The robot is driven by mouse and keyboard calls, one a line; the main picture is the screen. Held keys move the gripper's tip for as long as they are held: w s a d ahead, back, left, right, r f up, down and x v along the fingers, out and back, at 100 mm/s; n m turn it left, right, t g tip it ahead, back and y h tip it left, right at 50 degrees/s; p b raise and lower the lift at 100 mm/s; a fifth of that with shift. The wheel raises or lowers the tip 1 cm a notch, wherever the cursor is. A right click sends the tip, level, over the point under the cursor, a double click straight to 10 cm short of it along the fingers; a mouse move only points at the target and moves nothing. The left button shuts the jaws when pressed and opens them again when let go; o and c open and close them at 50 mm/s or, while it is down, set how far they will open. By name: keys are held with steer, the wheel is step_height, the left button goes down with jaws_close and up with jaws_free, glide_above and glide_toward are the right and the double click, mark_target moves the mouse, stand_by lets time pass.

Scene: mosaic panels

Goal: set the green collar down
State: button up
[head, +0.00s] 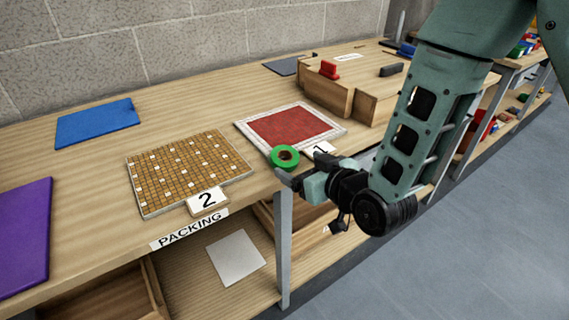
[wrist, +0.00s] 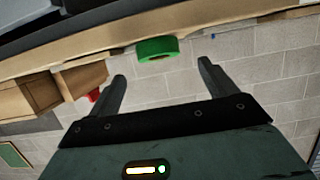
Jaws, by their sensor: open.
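The green collar (head: 285,157) is a short ring with a dark hole. It is at the front edge of the wooden bench, by the near corner of the red panel with the white border (head: 292,127). It appears to rest on the bench top. My gripper (head: 289,177) is just in front of it at the bench edge. In the wrist view, where the scene is upside down, the collar (wrist: 157,48) shows beyond the fingertips, between the two spread fingers of my gripper (wrist: 162,70). The fingers are apart and nothing is held. Part of the collar's near side is hard to see.
A tan grid panel (head: 188,170) with a "2" card (head: 206,201) lies to the left. A blue sheet (head: 98,123) and a purple sheet (head: 22,236) lie farther left. A wooden block stand (head: 340,95) with a red piece (head: 329,69) stands behind to the right.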

mark_target(281, 153)
steer(key=shift+p+x, duration=0.9)
steer(key=shift+x, duration=2.25)
steer(key=shift+w+d, duration=0.1)
steer(key=c, duration=1.1)
steer(key=shift+r, duration=0.1)
steer(key=shift+c, duration=0.2)
